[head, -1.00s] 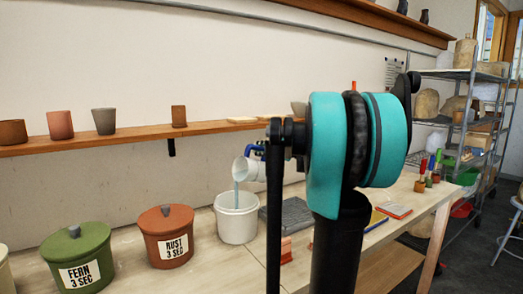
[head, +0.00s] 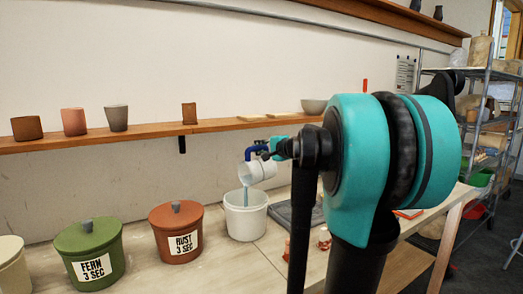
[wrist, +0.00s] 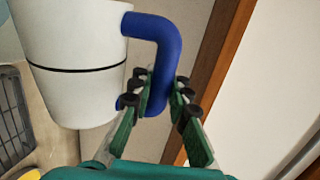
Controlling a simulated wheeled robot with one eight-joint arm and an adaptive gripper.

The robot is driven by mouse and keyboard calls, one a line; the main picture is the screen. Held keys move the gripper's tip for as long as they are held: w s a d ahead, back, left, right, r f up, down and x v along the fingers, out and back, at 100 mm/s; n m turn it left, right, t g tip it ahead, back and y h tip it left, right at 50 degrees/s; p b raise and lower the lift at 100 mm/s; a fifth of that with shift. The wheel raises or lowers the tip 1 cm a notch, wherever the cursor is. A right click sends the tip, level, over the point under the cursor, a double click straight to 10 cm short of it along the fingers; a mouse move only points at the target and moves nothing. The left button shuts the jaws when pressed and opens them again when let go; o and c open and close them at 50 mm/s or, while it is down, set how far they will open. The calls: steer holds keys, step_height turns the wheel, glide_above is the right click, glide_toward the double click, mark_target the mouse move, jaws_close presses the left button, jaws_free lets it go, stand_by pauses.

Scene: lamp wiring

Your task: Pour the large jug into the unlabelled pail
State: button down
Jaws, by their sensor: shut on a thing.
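The large jug (head: 258,173) is white with a blue handle and is tilted over the white unlabelled pail (head: 245,222). A pale blue-grey stream (head: 244,198) runs from its mouth down into the pail. My gripper (wrist: 163,97) is shut on the jug's blue handle (wrist: 170,50) in the wrist view. The white jug body (wrist: 75,60) with a dark band fills the left of that view. The liquid level inside the pail is hard to see. My arm hides part of the table to the right.
A green lidded pail (head: 90,240) marked FERN and a rust lidded pail (head: 176,215) marked RUST stand left of the white pail. A grey tray (head: 283,213) lies at its right. A wall shelf (head: 150,131) with cups runs behind.

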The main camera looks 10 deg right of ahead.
steer(key=shift+s+a+r+n+h, duration=0.15)
steer(key=shift+s+a+r+n, duration=0.2)
steer(key=shift+a, duration=0.2)
steer(key=shift+s+a+r+n+h, duration=0.1)
steer(key=shift+s+a+n+h, duration=0.1)
steer(key=shift+a+n, duration=0.3)
steer(key=shift+s+a+r+n, duration=0.1)
steer(key=shift+s+a+n, duration=0.3)
steer(key=shift+a, duration=0.3)
steer(key=shift+s+a+r+n, duration=0.1)
steer(key=shift+s+a+n, duration=0.15)
steer(key=shift+a+n, duration=0.35)
steer(key=shift+a, duration=0.15)
stand_by(1.2)
steer(key=w+d+m, duration=0.1)
steer(key=d, duration=0.1)
steer(key=w+d+f+m, duration=0.1)
steer(key=d+m, duration=0.1)
steer(key=w+d+f+m, duration=0.1)
steer(key=d, duration=0.1)
steer(key=shift+w+d+m, duration=0.15)
steer(key=shift+d+m, duration=0.1)
steer(key=shift+d, duration=0.05)
steer(key=w+d+m+y, duration=0.3)
steer(key=d+m, duration=0.3)
steer(key=d, duration=0.1)
step_height(320, 180, down, 8)
steer(key=a+m+y, duration=0.1)
steer(key=m, duration=0.8)
steer(key=shift+f, duration=0.25)
